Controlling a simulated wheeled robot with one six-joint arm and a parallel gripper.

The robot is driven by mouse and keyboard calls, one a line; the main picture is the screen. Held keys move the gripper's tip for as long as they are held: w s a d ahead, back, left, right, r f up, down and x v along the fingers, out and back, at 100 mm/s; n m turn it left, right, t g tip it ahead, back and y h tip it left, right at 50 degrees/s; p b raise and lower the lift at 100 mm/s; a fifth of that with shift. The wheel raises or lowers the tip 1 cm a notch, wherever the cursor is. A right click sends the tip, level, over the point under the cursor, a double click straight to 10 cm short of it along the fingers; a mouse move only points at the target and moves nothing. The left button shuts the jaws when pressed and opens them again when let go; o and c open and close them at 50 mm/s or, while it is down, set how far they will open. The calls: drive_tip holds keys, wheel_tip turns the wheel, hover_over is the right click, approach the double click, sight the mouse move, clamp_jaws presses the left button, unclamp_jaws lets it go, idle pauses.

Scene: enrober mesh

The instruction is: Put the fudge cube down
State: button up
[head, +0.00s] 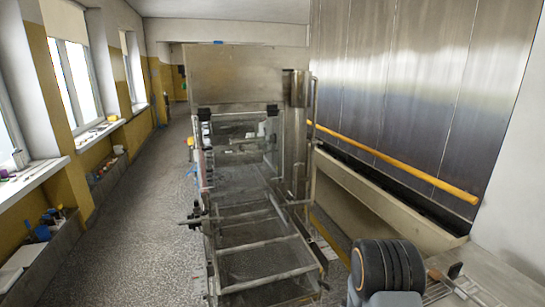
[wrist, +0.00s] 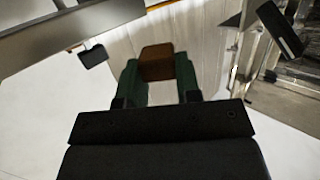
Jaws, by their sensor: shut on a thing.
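The fudge cube (wrist: 157,62) is a brown block in the wrist view, held between the two green fingers of my gripper (wrist: 157,72). My gripper is shut on it, and the cube's far end shows beyond the fingertips. I cannot tell whether its underside touches anything. In the head view, my arm is at the lower right, and neither the gripper nor the cube can be made out there. The enrober's wire mesh (head: 262,262) lies in a metal frame at the centre front of the head view.
The metal enrober (head: 235,75) stands mid-aisle, with side rails and posts. A tall steel-panelled unit with a yellow rail (head: 400,162) is on the right. Window sills and low shelves with small items line the left wall. Speckled floor (head: 150,225) is clear left of the machine.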

drive_tip(key=s+a+f+n+t+y, duration=0.1)
drive_tip(key=s+a+f+n+y, duration=0.2)
drive_tip(key=a+y, duration=0.15)
drive_tip(key=s+a+f+n+t+y, duration=0.1)
drive_tip(key=s+a+f+n+y, duration=0.15)
drive_tip(key=a, duration=0.35)
wheel_tip(320, 180, down, 9)
drive_tip(key=b, duration=0.8)
drive_tip(key=shift+w, duration=0.3)
drive_tip(key=shift+s, duration=0.1)
